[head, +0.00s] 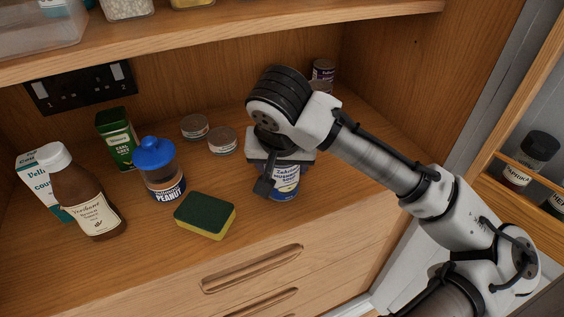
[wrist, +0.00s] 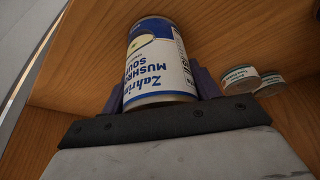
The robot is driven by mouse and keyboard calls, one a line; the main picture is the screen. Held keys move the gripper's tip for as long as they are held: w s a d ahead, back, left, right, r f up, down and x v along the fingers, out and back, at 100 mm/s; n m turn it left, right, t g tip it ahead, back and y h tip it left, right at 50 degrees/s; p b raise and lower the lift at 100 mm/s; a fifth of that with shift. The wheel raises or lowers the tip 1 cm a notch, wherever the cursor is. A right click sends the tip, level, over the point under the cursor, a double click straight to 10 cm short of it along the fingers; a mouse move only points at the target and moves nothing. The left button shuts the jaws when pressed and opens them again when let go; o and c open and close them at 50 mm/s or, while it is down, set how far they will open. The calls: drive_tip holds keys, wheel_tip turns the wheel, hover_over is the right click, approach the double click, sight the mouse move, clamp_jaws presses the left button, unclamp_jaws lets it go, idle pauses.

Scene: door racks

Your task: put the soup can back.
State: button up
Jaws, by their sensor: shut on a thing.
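The soup can (head: 287,183) has a white and blue label reading "Zahrin... Mushroom Soup". It is at the right part of the wooden counter, near the front edge, partly hidden by my gripper. My gripper (head: 279,178) comes down over it from above. In the wrist view the can (wrist: 157,65) sits between the two dark fingers of my gripper (wrist: 160,95), which are shut on it. The can looks upright in the head view. I cannot tell whether its base touches the counter.
Left of the can are a sponge (head: 205,216), a blue-lidded peanut jar (head: 160,172), two low tins (head: 222,140), a green tin (head: 117,138) and a brown bottle (head: 84,192). A small can (head: 323,70) stands behind. A door rack (head: 520,182) holds jars at right.

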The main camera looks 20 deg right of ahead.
drive_tip(key=shift+f, duration=0.15)
drive_tip(key=o, duration=1.2)
drive_tip(key=shift+r, duration=0.45)
drive_tip(key=v, duration=1.1)
drive_tip(key=shift+s+r, duration=0.2)
drive_tip(key=shift+s, duration=0.05)
drive_tip(key=shift+s, duration=0.1)
